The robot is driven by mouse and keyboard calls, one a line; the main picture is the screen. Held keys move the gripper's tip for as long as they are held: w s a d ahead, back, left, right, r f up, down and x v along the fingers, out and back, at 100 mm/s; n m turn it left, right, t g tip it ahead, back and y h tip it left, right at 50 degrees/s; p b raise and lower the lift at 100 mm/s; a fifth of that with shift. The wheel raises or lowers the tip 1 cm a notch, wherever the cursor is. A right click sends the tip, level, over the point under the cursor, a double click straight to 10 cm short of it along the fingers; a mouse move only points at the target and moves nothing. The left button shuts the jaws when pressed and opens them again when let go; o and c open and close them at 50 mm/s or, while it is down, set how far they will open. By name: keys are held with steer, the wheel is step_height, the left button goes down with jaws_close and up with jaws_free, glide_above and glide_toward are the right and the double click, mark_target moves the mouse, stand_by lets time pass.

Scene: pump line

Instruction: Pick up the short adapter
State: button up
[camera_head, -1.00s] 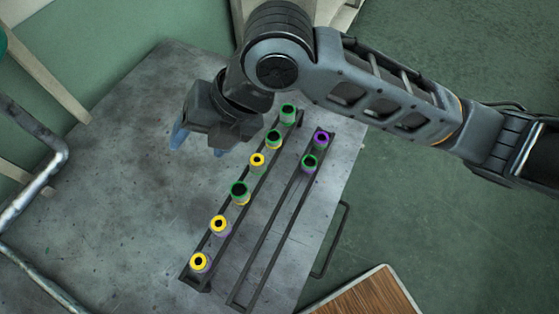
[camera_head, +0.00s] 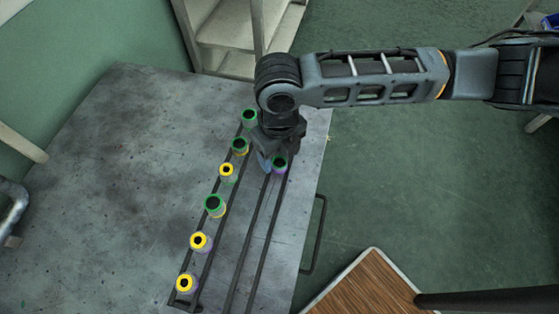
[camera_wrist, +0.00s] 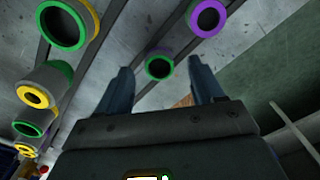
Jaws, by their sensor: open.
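A green-ringed adapter (camera_head: 279,163) with a purple lower part stands on the right rail (camera_head: 262,230) in the head view. It also shows in the wrist view (camera_wrist: 159,67), between my fingertips in the picture, and looks lower than the purple-ringed adapter (camera_wrist: 208,18) beside it. I take it for the short adapter, though the frames do not confirm this. My gripper (camera_head: 268,161) is open and empty, pointing down over the upper end of the right rail. Whether the fingers reach down around the adapter is unclear. In the head view my gripper hides the purple-ringed adapter.
Several green- and yellow-ringed adapters stand along the left rail, including a green one (camera_head: 213,206) and a yellow one (camera_head: 199,241). The grey table (camera_head: 110,180) is bare to the left. A wooden-topped surface (camera_head: 370,285) is at lower right; pale shelving (camera_head: 235,35) stands behind.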

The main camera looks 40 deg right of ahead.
steer(key=shift+f, duration=0.95)
steer(key=c, duration=1.2)
steer(key=shift+o, duration=0.2)
steer(key=shift+r, duration=0.1)
